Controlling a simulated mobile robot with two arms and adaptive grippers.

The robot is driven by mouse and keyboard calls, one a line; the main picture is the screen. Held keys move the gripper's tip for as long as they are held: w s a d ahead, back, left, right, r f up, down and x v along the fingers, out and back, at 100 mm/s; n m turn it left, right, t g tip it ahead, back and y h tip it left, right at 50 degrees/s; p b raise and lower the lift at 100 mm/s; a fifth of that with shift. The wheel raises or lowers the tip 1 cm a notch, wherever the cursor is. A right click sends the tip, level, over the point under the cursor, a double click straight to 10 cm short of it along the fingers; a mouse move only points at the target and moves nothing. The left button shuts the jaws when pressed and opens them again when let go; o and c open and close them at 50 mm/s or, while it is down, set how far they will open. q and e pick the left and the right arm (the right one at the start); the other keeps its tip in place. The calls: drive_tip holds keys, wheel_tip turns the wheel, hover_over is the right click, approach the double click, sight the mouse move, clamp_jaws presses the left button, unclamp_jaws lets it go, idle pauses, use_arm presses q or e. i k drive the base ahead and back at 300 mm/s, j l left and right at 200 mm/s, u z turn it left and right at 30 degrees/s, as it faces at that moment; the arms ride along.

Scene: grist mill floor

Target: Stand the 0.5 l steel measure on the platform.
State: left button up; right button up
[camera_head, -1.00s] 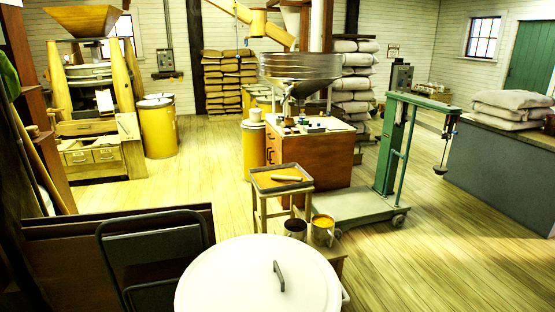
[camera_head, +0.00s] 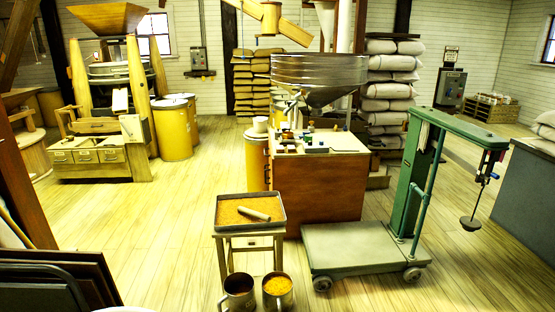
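Two steel measures with handles stand side by side at the bottom edge of the head view. The left steel measure (camera_head: 238,296) looks dark inside. The right steel measure (camera_head: 278,297) is full of yellow grain or meal. I cannot read a size on either, so I cannot tell which is the 0.5 l one. The platform (camera_head: 352,246) of the green platform scale (camera_head: 412,185) lies to the right of and beyond them, low over the floor, and is bare. Neither of my grippers is in view.
A small stand with a tray of yellow meal (camera_head: 233,222) and a scoop-like piece stands behind the measures. A wooden cabinet (camera_head: 330,190) stands behind the platform. A counterweight (camera_head: 470,223) hangs from the scale's beam.

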sight(342, 250)
drive_tip(key=i+l, duration=0.3)
drive_tip(key=i+l+u, duration=0.15)
drive_tip(key=i+l, duration=0.45)
drive_tip(key=l, duration=0.25)
drive_tip(key=i+l+u, duration=0.1)
drive_tip(key=i+l, duration=0.2)
drive_tip(key=l, duration=0.15)
drive_tip(key=i+l+u, duration=0.1)
drive_tip(key=i+l, duration=0.45)
drive_tip(key=l, duration=0.3)
drive_tip(key=u, duration=0.05)
